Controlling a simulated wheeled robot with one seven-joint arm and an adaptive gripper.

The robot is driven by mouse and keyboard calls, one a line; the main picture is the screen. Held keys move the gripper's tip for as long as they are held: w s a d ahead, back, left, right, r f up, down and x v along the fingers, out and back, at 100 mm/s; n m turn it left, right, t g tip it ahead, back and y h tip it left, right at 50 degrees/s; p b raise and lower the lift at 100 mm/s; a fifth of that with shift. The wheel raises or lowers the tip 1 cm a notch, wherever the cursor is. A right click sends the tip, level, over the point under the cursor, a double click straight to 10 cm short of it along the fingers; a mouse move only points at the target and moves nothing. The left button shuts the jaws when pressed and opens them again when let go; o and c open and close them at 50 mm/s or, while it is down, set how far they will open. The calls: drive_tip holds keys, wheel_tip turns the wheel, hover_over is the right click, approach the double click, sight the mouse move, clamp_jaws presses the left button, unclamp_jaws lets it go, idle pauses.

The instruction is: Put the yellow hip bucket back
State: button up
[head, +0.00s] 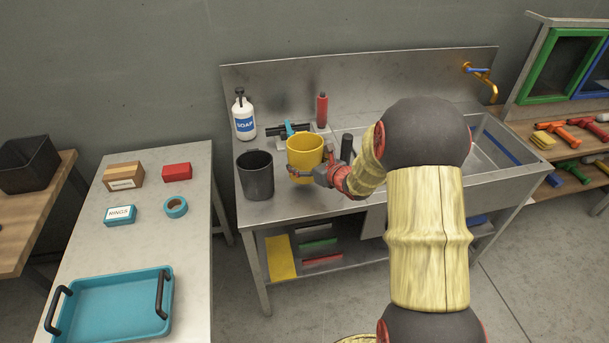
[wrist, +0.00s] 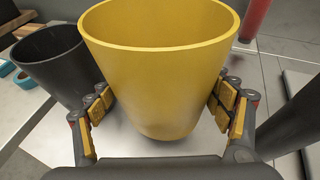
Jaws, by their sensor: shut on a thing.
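The yellow bucket (head: 304,152) is upright over the left part of the steel sink counter in the head view. My gripper (head: 318,172) is shut on it from the near side. In the wrist view the yellow bucket (wrist: 158,75) fills the middle, with one padded finger of my gripper (wrist: 165,105) against each side. Its inside looks empty as far as it shows. I cannot tell whether its base touches the counter.
A dark grey bucket (head: 256,176) stands just left of the yellow one. A soap bottle (head: 243,118), a red bottle (head: 322,110) and a dark cylinder (head: 347,147) stand nearby. The sink basin (head: 500,150) is to the right. A side table (head: 140,235) holds a teal tray (head: 110,305).

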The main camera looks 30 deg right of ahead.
drive_tip(key=shift+f+b, duration=0.6)
drive_tip(key=shift+f, duration=1.55)
drive_tip(key=shift+f, duration=0.1)
drive_tip(key=o, duration=1.3)
drive_tip(key=shift+f, duration=0.1)
drive_tip(key=shift+o, duration=0.2)
